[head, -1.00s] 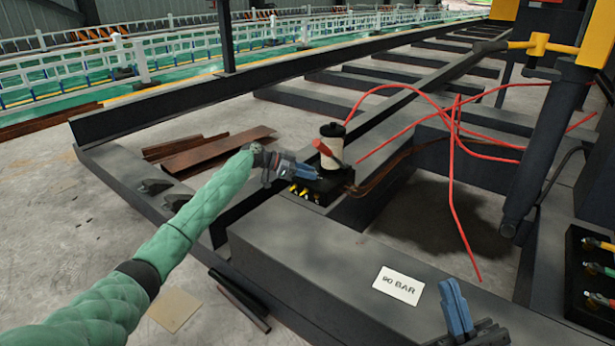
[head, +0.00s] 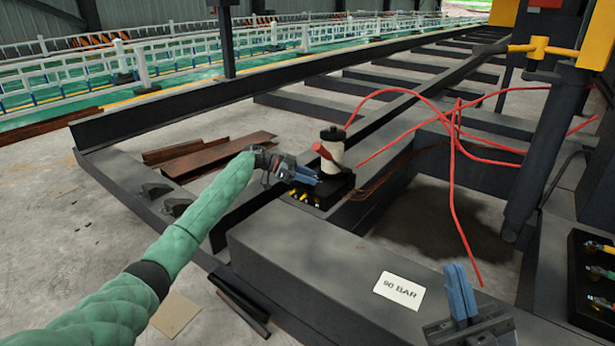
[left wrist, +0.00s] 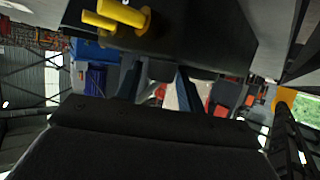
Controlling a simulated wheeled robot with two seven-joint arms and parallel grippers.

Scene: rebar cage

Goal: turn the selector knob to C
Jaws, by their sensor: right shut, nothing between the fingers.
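A black block (head: 338,192) with yellow fittings (head: 301,196) stands on the dark beam. A pale cylinder with a black top (head: 333,165) rises from it, and a red handle (head: 321,150) shows in front of the cylinder. I cannot make out a letter C or tell for sure which part is the selector knob. My left gripper (head: 312,179) is at the block, just below the red handle; contact is unclear. In the left wrist view its fingers (left wrist: 160,88) are apart, with pale and red shapes beyond, and yellow fittings (left wrist: 122,15) above. My right gripper (head: 461,291) is shut and empty.
Red hoses (head: 453,170) loop over the frame to the right. Rusty plates (head: 215,155) lie on the floor behind my left arm.

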